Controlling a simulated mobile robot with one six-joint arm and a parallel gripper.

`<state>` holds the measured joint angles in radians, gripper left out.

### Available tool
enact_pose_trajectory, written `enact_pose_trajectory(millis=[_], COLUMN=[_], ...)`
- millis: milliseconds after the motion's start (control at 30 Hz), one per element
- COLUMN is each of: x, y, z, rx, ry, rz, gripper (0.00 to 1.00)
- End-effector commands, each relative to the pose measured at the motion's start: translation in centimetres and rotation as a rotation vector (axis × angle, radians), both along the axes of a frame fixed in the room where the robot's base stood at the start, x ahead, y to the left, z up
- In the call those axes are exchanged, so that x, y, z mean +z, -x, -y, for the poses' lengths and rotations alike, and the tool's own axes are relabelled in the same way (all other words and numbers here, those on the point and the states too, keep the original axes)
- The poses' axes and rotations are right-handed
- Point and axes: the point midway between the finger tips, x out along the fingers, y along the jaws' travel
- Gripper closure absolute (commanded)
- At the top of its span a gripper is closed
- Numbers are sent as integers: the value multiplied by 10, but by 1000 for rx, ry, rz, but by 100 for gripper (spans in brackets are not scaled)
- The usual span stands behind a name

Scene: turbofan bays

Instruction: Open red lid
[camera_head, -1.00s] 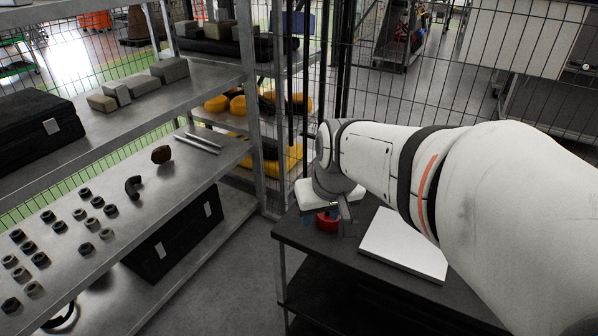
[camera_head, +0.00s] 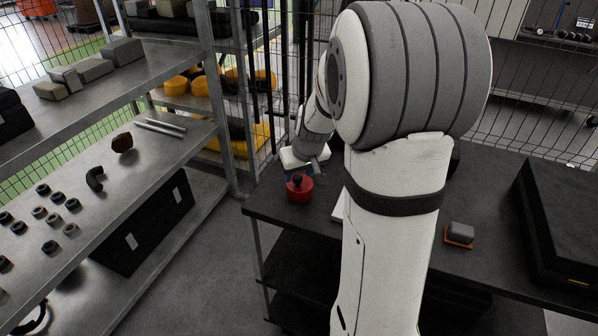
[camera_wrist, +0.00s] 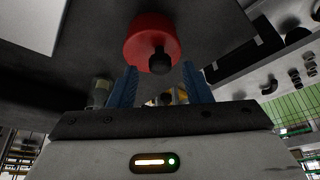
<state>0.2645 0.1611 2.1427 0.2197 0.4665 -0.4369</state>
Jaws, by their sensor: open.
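A red round lid (camera_head: 299,189) with a dark knob on top sits near the left corner of the dark table (camera_head: 262,208). In the wrist view the red lid (camera_wrist: 152,36) and its black knob (camera_wrist: 160,62) show just beyond my fingertips. My gripper (camera_wrist: 160,80) is open, with its two blue fingers apart and nothing between them. I cannot tell whether a finger touches the lid. What lies under the lid is hard to make out.
A white flat panel (camera_head: 339,207) lies on the table, mostly behind my arm. A small grey block on an orange base (camera_head: 459,233) and a black case (camera_head: 562,225) are to the right. A metal shelf (camera_head: 150,160) with nuts and tools stands left, and wire fencing behind.

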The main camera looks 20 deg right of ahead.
Motion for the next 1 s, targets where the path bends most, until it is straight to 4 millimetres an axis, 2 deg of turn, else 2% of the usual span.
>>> enact_pose_trajectory(millis=[133, 400, 900, 1000], x=[-9, -10, -10, -10], y=[-3, -4, -4, -4], z=[0, -1, -1, -1], rx=[0, 1, 1, 2], ry=[-1, 0, -1, 0], rz=[-1, 0, 0, 0], gripper=[56, 56, 97, 100])
